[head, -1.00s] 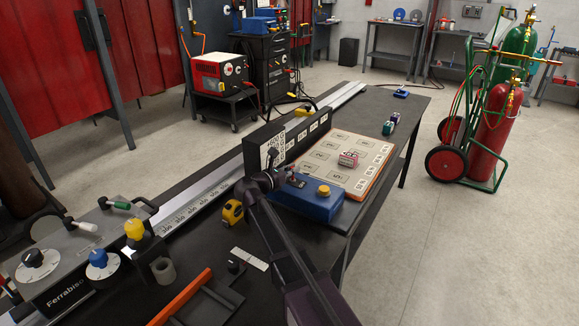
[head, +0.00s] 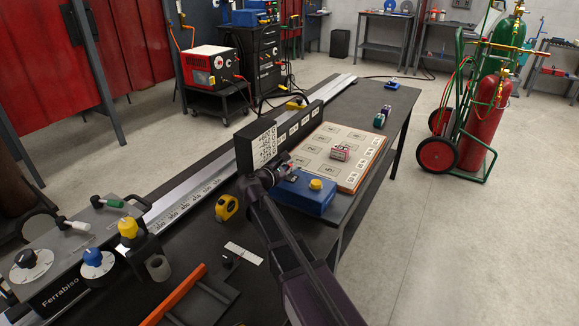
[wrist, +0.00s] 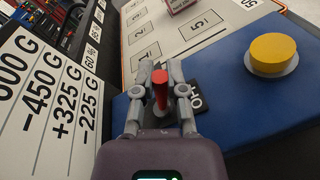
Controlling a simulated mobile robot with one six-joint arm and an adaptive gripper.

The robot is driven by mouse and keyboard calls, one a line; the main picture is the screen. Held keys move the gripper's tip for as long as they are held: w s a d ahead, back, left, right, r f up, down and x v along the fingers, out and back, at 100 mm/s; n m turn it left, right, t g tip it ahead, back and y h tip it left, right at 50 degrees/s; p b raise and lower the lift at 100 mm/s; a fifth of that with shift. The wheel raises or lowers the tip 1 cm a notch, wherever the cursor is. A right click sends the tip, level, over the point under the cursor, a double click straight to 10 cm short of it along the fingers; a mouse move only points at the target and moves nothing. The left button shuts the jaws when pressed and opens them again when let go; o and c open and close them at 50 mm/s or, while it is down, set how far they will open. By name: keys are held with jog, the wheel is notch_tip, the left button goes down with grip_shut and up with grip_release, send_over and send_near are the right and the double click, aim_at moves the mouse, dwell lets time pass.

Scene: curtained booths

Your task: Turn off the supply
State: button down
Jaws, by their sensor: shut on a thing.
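A blue box (head: 308,200) with a yellow round button (head: 316,184) sits on the dark bench. In the wrist view the blue box (wrist: 225,125) carries a red switch lever (wrist: 160,90) beside a small black I/O label (wrist: 198,98); the yellow button (wrist: 272,53) is to the right. My gripper (wrist: 160,78) is shut on the red lever, one finger on each side. The lever stands roughly upright in the picture; its base is partly hidden by the fingers. In the head view my gripper (head: 280,168) is over the left end of the box, and the lever is hard to make out.
A black panel (head: 243,152) printed with weights stands close at the left of my gripper. Behind the box lies a board (head: 352,137) with numbered squares and a small red-and-white block (head: 340,152). A yellow tape measure (head: 227,208) lies nearer on the bench.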

jog(key=c, duration=0.7)
grip_release()
jog(key=shift+w, duration=0.1)
